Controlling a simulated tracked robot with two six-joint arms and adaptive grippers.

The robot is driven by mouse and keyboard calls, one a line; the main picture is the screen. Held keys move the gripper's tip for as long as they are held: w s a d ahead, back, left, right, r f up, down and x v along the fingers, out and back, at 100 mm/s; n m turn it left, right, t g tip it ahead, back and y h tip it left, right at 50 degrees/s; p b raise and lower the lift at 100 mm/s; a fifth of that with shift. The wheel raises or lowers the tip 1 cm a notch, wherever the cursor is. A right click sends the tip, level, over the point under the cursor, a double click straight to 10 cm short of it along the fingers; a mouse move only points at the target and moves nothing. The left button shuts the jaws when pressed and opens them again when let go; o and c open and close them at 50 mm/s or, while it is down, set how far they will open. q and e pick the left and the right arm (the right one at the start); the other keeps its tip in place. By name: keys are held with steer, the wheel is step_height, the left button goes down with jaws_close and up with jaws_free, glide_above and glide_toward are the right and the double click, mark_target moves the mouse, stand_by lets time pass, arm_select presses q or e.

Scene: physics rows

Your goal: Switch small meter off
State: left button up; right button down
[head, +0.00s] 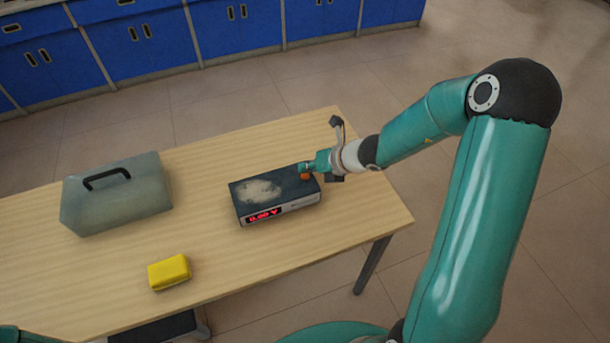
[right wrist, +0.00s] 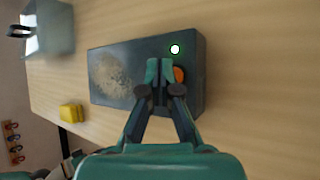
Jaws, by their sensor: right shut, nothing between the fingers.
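The small meter (head: 283,203) is a dark flat box on the table, with a pale dusty patch on its top. Its front display (head: 263,214) is lit red and seems to read 0.00 V. In the right wrist view the meter (right wrist: 142,88) shows a white round spot with a green rim (right wrist: 175,49) and an orange knob or button (right wrist: 179,75). My right gripper (head: 305,168) is shut and empty over the meter's right end. Its fingertips (right wrist: 160,70) lie just beside the orange part and partly cover it; I cannot tell whether they touch. My left gripper is out of view.
A grey-green case with a black handle (head: 117,195) stands on the left of the wooden table (head: 330,245). A yellow block (head: 169,272) lies near the front edge. Bare tabletop lies between them and the meter. Blue cabinets (head: 150,40) line the back.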

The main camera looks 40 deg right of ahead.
mark_target(307, 176)
steer(key=shift+f+b, duration=0.4)
stand_by(0.4)
steer(key=shift+r+p, duration=0.85)
steer(key=shift+r, duration=0.05)
step_height(307, 176, up, 6)
steer(key=p, duration=0.5)
steer(key=shift+p, duration=0.3)
